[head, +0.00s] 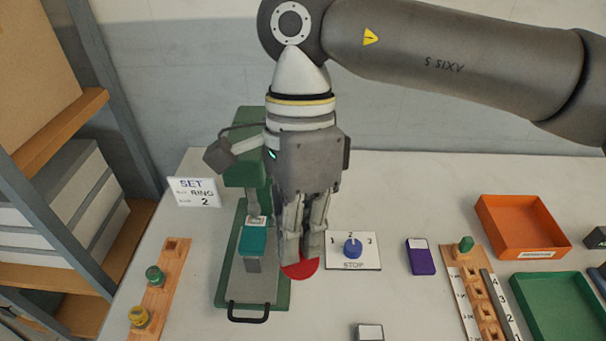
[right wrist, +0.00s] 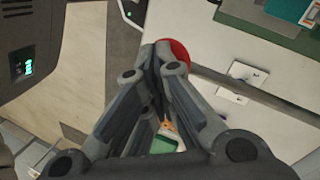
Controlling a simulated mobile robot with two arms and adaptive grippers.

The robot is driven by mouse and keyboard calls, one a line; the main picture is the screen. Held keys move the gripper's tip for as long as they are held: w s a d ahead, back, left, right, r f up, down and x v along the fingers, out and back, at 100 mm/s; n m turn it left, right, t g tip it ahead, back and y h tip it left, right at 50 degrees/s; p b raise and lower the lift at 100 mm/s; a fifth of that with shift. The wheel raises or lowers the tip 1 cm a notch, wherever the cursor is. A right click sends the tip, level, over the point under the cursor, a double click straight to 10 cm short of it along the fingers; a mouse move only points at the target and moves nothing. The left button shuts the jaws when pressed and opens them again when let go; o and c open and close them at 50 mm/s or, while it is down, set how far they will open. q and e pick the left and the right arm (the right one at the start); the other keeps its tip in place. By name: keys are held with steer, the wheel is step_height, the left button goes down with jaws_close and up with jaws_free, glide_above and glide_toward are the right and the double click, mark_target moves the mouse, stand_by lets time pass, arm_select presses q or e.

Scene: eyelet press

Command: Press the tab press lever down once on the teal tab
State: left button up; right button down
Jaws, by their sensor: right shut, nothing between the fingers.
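The green press (head: 245,150) stands on the table, with a green base plate (head: 222,290) and a black front handle. The teal tab (head: 252,241) sits on a grey block under the press head. My right gripper (head: 298,258) points down just right of the tab, shut and empty. A red rounded pad (head: 303,269), apparently the lever's end, lies partly hidden behind its fingertips. The pad also shows beyond the fingers in the right wrist view (right wrist: 177,52). Whether the fingers touch it I cannot tell. My left gripper is not in view.
A blue dial (head: 352,248) on a STOP plate sits close right of the gripper. A purple block (head: 421,257), an orange tray (head: 520,228) and a green tray (head: 567,306) lie farther right. A wooden peg strip (head: 160,290) and a SET sign (head: 195,192) stand left.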

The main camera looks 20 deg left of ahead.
steer(key=shift+f, duration=0.1)
steer(key=shift+w+b+x, duration=0.2)
steer(key=shift+b+x, duration=0.9)
steer(key=shift+x, duration=0.1)
steer(key=shift+a, duration=0.1)
steer(key=shift+s+p+v, duration=0.25)
steer(key=shift+p+v, duration=0.7)
steer(key=shift+v, duration=0.25)
steer(key=shift+p+v, duration=1.15)
steer(key=shift+v, duration=0.6)
steer(key=p+v, duration=0.7)
steer(key=v, duration=0.2)
steer(key=shift+s, duration=0.15)
